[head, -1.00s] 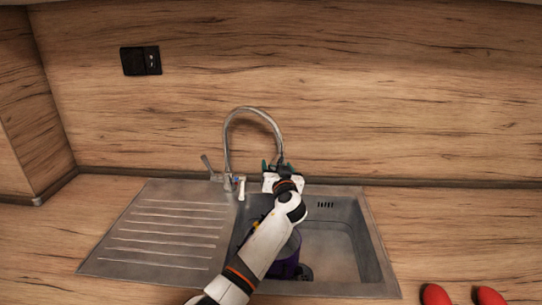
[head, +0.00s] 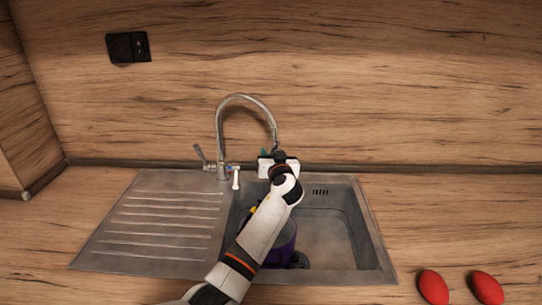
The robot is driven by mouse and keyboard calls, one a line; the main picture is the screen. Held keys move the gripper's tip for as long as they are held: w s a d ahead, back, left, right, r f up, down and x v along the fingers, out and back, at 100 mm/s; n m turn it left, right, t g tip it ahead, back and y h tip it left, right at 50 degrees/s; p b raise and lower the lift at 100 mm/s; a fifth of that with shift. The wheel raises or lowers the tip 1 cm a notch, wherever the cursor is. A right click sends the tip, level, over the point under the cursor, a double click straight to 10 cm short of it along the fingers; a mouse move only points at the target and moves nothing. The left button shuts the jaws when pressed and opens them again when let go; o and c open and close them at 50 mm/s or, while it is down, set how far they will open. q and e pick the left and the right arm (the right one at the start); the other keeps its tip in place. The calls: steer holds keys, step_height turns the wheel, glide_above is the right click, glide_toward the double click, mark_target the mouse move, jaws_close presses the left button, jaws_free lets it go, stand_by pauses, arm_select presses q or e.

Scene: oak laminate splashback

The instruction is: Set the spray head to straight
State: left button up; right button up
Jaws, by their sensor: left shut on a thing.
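The faucet (head: 221,125) rises behind the sink as a metal gooseneck, curving over to the right. Its spray head hangs at the spout's end and is mostly hidden behind my left gripper (head: 272,156). My left gripper is shut at the spout's end, on what appears to be the spray head; the fingers are largely hidden by the wrist. My right gripper is not in view.
A purple pot-like object (head: 284,245) stands in the sink basin (head: 335,235), partly hidden by my left arm. The ribbed drainboard (head: 160,228) is bare. Two red rounded objects, a left one (head: 433,287) and a right one (head: 487,287), lie on the counter at front right. A black socket (head: 128,47) is on the wall.

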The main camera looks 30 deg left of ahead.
arm_select(q)
steer(key=shift+d+f+n+g, duration=0.15)
steer(key=shift+d+n+g, duration=0.2)
steer(key=shift+n, duration=0.25)
steer(key=shift+d+n+g+h, duration=0.25)
steer(key=shift+n+h, duration=0.25)
steer(key=shift+h, duration=0.2)
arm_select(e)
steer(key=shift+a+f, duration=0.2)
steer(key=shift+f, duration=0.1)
arm_select(q)
steer(key=o, duration=1)
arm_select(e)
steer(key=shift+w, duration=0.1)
arm_select(q)
steer(key=shift+s+d+p, duration=0.2)
steer(key=shift+d+p, duration=0.05)
steer(key=shift+p, duration=0.05)
steer(key=p+v, duration=0.3)
steer(key=v, duration=0.8)
steer(key=shift+s, duration=0.15)
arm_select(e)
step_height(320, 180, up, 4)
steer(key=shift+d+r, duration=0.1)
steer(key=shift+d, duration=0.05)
